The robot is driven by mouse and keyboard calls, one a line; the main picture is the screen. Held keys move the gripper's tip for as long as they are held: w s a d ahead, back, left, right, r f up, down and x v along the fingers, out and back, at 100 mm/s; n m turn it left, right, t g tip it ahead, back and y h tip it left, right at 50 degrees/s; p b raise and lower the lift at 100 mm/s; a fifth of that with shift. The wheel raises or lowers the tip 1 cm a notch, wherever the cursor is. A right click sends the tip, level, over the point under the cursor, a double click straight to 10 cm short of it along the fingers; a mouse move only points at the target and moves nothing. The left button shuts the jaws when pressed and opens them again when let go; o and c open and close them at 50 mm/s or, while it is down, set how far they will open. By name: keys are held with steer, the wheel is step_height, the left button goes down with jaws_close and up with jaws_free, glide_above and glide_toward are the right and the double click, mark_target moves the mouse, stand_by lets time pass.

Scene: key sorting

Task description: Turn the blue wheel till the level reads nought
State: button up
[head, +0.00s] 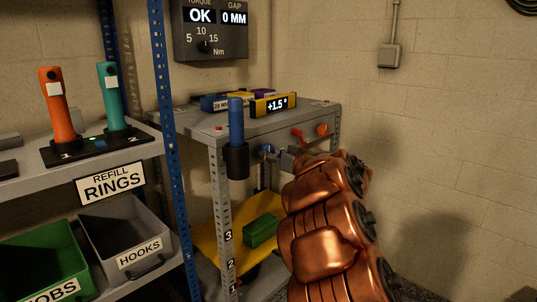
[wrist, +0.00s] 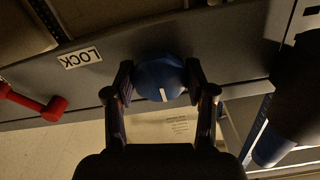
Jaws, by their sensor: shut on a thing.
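The blue wheel (wrist: 158,80) sits on the front edge of the grey bench, a white mark on its face. My gripper (wrist: 160,85) is shut on it, one finger at each side. In the head view my gripper (head: 279,156) is at the bench front, and my copper-coloured arm hides part of that area. The yellow level (head: 273,105) lies on the bench top, and its display reads +1.5°.
A red lever (wrist: 40,103) is beside the LOCK label (wrist: 80,58). An orange knob (head: 321,129) is on the bench front. A blue-handled tool (head: 236,120) stands in a black holder (head: 236,161) at the near corner. Shelves with bins stand at left.

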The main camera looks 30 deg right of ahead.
steer(key=shift+r+p, duration=0.1)
steer(key=shift+p, duration=0.35)
steer(key=shift+r+n+p, duration=0.1)
steer(key=shift+n+p, duration=0.55)
steer(key=shift+n, duration=0.05)
steer(key=shift+n+p, duration=1)
steer(key=shift+n, duration=0.2)
steer(key=n, duration=0.3)
steer(key=shift+f+n+p, duration=0.2)
steer(key=shift+n+p, duration=0.1)
steer(key=shift+n, duration=0.1)
steer(key=n, duration=0.3)
steer(key=shift+n, duration=0.3)
steer(key=n+b, duration=0.3)
steer(key=n, duration=0.3)
steer(key=shift+f, duration=0.1)
steer(key=n+b, duration=0.1)
steer(key=n, duration=0.1)
steer(key=shift+n, duration=0.4)
steer(key=shift+n+b, duration=0.95)
steer(key=shift+n, duration=0.95)
